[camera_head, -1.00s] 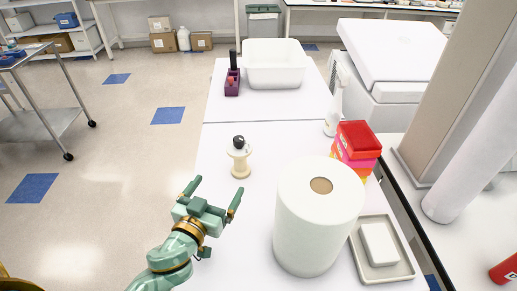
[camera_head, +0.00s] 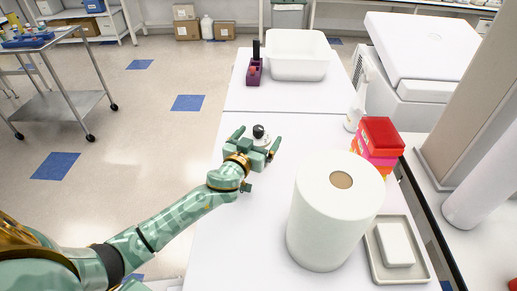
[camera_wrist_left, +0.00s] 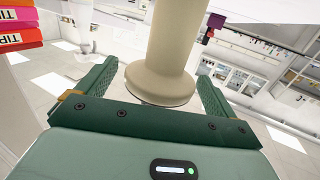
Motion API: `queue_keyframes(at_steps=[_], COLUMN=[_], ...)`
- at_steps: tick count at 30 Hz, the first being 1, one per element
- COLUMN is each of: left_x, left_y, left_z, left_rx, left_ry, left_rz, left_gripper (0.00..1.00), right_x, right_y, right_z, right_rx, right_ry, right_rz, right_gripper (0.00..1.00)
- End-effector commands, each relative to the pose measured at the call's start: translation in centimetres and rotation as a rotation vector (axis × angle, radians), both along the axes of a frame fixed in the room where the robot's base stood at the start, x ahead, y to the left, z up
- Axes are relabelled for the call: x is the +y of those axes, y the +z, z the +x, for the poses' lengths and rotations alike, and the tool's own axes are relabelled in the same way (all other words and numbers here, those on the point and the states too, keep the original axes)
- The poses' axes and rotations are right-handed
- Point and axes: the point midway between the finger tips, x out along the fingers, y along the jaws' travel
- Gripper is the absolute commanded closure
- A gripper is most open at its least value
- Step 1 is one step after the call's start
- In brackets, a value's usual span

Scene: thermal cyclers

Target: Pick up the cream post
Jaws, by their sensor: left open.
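The cream post (camera_head: 264,141) stands on the white table with a dark ball on top. Its lower part is hidden behind my left gripper in the head view. In the left wrist view the post (camera_wrist_left: 172,45) shows as a pale column with a wide round flange, seen between the fingers. My left gripper (camera_head: 257,137) is open, with one finger on each side of the post. In the wrist view, gaps show between the fingers (camera_wrist_left: 157,78) and the post, so it is not gripped. My right gripper is not in view.
A large paper roll (camera_head: 331,215) stands right of my left arm, with a tray (camera_head: 376,263) holding a white block beside it. Stacked coloured boxes (camera_head: 381,135) and a white bottle (camera_head: 354,115) are further back. A purple holder (camera_head: 254,76) and white tub (camera_head: 297,58) sit at the far end.

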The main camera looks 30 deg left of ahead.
Motion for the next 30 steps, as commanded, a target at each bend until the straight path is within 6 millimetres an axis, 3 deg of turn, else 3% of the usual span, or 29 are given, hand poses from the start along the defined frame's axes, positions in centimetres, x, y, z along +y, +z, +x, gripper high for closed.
queue_keyframes(at_steps=[8, 12, 14, 23, 30], left_x=[0.0, 0.0, 0.0, 0.0, 0.0], left_y=[0.0, 0.0, 0.0, 0.2, 3.2], left_z=[0.5, 0.5, 0.5, 0.5, 0.5], left_rx=[0.0, 0.0, 0.0, -0.001, -0.005], left_ry=[0.0, 0.0, 0.0, 0.0, 0.0], left_rz=[0.001, 0.001, 0.001, 0.0, -0.002], left_gripper=[0.07, 0.46, 0.6, 0.6, 0.6], right_x=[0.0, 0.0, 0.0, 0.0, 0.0], right_y=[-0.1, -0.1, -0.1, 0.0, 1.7], right_z=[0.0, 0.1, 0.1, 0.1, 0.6], right_rx=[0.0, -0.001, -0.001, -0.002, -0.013], right_ry=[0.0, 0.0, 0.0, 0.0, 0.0], right_rz=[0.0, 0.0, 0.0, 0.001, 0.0], right_gripper=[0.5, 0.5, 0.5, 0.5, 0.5])
